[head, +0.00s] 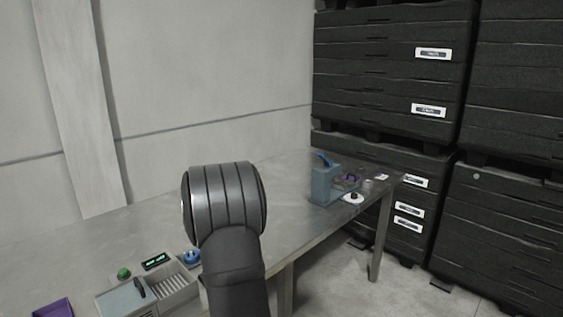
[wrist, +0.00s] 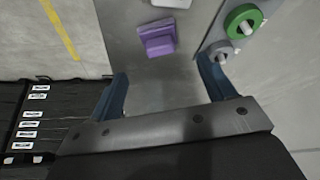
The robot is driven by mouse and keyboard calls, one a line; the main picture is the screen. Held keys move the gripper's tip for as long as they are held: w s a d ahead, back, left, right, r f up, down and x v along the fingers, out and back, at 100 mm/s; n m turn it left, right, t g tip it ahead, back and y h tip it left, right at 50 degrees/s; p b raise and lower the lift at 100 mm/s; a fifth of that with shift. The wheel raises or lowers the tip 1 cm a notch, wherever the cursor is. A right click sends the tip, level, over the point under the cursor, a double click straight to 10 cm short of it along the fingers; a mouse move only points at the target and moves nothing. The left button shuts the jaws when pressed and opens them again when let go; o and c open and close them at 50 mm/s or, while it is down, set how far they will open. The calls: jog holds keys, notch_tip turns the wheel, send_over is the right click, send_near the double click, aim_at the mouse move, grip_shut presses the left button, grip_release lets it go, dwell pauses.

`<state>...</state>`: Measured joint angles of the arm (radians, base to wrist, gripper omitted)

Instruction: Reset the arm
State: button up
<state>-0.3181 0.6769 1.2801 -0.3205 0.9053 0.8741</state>
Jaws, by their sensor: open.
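My gripper (wrist: 165,88) shows in the wrist view with its two blue fingers wide apart and nothing between them. Beyond the fingertips is a grey surface with a purple block-like thing (wrist: 157,41). A green ring-shaped part (wrist: 243,20) and a smaller grey round part lie past the right finger. Neither finger visibly touches anything. In the head view my arm rises in front of the metal table (head: 150,222), with a large dark rounded joint at its top. I cannot make out the gripper in that view.
A control box (head: 125,299) with a green button stands at the table's front left, near a purple tray (head: 52,308). A blue-grey holder (head: 324,186) and small items stand at the far right end. Black stacked crates (head: 385,85) stand behind. The table's middle looks clear.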

jog(key=x, duration=0.9)
jog(key=shift+d+f, duration=0.1)
jog(key=shift+f, duration=0.05)
jog(key=r, duration=0.5)
jog(key=shift+d, duration=0.25)
jog(key=s+d+r, duration=0.4)
jog(key=d+r, duration=0.3)
jog(key=d, duration=0.4)
jog(key=s+a+f+m, duration=0.1)
jog(key=s+a+m, duration=0.1)
jog(key=a, duration=0.8)
jog(key=s+a+f+m+h, duration=0.1)
jog(key=s+a+m, duration=0.1)
jog(key=a, duration=0.9)
jog(key=shift+s+g, duration=0.3)
jog(key=shift+s, duration=0.3)
jog(key=shift+a, duration=0.1)
